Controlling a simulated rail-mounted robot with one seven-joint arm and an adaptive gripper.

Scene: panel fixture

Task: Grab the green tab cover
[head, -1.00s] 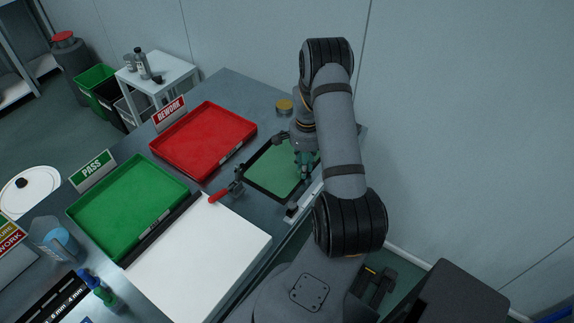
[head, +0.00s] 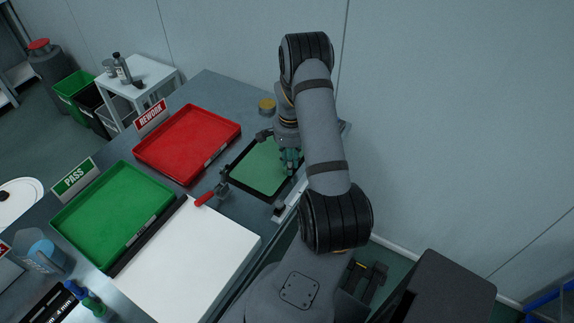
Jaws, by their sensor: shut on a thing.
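A green sheet, which I take for the green tab cover (head: 257,167), lies flat in a black-framed fixture on the grey bench, in the middle of the head view. My gripper (head: 290,163) is low over the right side of the fixture, pointing down. It is shut on the cover at its right edge. My arm and gripper hide that edge and the exact grip. The cover looks flat in the frame.
A red-handled clamp (head: 212,194) stands at the fixture's left front corner. The red REWORK tray (head: 187,143), green PASS tray (head: 112,214) and a white board (head: 190,262) lie to the left.

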